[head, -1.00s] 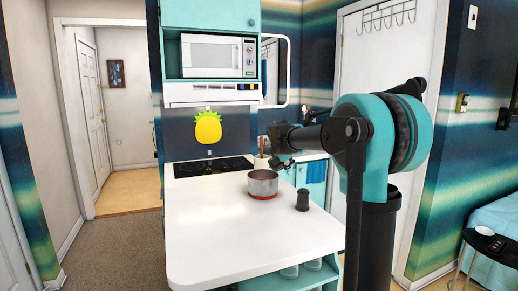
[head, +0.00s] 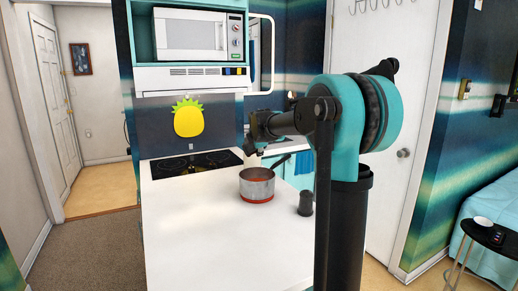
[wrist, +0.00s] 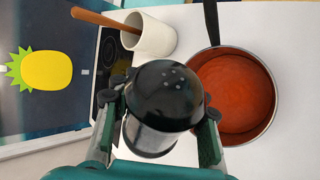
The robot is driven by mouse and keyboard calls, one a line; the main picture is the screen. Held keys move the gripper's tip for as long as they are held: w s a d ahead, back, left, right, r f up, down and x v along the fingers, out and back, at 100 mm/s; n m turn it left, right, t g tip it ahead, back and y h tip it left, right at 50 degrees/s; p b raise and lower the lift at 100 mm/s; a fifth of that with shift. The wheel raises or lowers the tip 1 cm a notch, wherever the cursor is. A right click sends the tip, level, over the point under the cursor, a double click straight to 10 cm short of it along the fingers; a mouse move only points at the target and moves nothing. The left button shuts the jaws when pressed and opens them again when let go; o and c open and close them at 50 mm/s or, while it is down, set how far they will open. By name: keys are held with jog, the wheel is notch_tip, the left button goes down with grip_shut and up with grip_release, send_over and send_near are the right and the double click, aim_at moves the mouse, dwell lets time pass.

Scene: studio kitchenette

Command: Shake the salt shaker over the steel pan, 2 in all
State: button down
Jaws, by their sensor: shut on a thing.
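The salt shaker (wrist: 160,108), with a black perforated cap and a clear or silvery body, is between the fingers of my gripper (wrist: 165,100) in the wrist view. My gripper is shut on it. The cap faces the wrist camera. The steel pan (head: 257,190) stands on the counter and holds red sauce. In the wrist view the pan (wrist: 272,130) is just right of the shaker, with its dark handle pointing up. In the head view my gripper (head: 253,147) is above and behind the pan; the shaker is hard to make out there.
A white crock (wrist: 155,36) with a wooden utensil stands near the pan and the black cooktop (head: 195,163). A dark cylindrical container (head: 306,203) stands right of the pan. The front of the white counter (head: 215,245) is clear.

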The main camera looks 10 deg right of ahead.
jog(key=a+m+y, duration=0.1)
jog(key=a+f+t+y, duration=0.1)
jog(key=a+m+y, duration=0.1)
jog(key=shift+w+f+m+y, duration=0.3)
jog(key=shift+f+y, duration=0.05)
jog(key=shift+y, duration=0.05)
jog(key=a+m+t+y, duration=0.1)
jog(key=m+y, duration=0.1)
jog(key=a+r+m+t+y, duration=0.1)
jog(key=t+y, duration=0.1)
jog(key=shift+w+m, duration=0.2)
jog(key=shift+m, duration=0.2)
jog(key=shift+f, duration=0.1)
dwell(0.3)
notch_tip(320, 180, down, 3)
dwell(0.6)
notch_tip(320, 180, up, 3)
jog(key=shift+r, duration=0.1)
dwell(0.4)
